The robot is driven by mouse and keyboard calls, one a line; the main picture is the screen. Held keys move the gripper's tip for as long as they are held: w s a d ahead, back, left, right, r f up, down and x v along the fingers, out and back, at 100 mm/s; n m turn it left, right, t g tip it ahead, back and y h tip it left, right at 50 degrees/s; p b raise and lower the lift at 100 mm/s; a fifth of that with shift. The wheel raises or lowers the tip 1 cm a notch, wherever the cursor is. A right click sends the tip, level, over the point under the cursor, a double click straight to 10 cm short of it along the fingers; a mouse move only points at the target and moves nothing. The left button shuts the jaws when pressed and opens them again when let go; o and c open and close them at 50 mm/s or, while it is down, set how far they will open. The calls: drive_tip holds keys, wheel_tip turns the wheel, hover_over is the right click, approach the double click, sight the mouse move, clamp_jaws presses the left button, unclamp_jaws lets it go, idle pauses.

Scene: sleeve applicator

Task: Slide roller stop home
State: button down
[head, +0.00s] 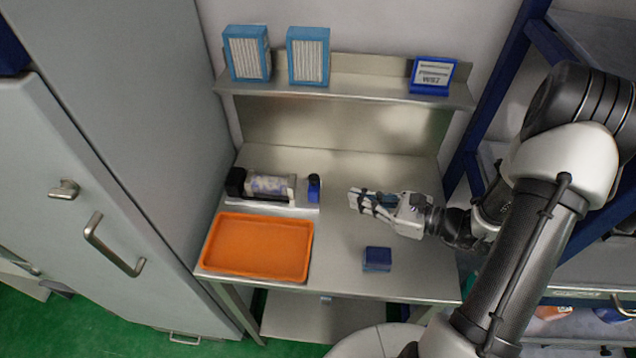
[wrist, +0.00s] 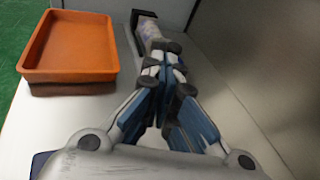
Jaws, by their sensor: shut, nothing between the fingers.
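The sleeve applicator's roller (head: 270,186) lies along a metal base (head: 297,207) at the back left of the bench, with a pale printed sleeve and a black block at its left end. The blue roller stop (head: 314,187) stands upright on the base just right of the roller, with a small gap between them. My gripper (head: 353,197) is shut and empty, right of the stop and apart from it, pointing left.
An orange tray (head: 257,215) lies in front of the applicator and also shows in the wrist view (wrist: 72,75). A dark blue block (head: 377,259) sits at the bench front. A shelf (head: 345,88) above holds two blue-framed boxes (head: 308,57) and a blue sign (head: 432,75).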

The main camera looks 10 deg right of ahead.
sight(310, 191)
drive_tip(key=shift+w+d+f+m+t+h, duration=0.2)
drive_tip(key=shift+d+f+m+t, duration=0.2)
drive_tip(key=shift+f+m, duration=0.1)
drive_tip(key=shift+w+d+f+m+t+h, duration=0.15)
drive_tip(key=shift+d+f+m+t+h, duration=0.05)
drive_tip(key=shift+d+f+m+t, duration=0.25)
drive_tip(key=shift+a, duration=0.1)
drive_tip(key=b+x, duration=0.2)
drive_tip(key=x, duration=0.8)
drive_tip(key=a, duration=0.2)
drive_tip(key=w+a, duration=0.1)
drive_tip(key=a, duration=0.2)
drive_tip(key=shift+w+a, duration=0.15)
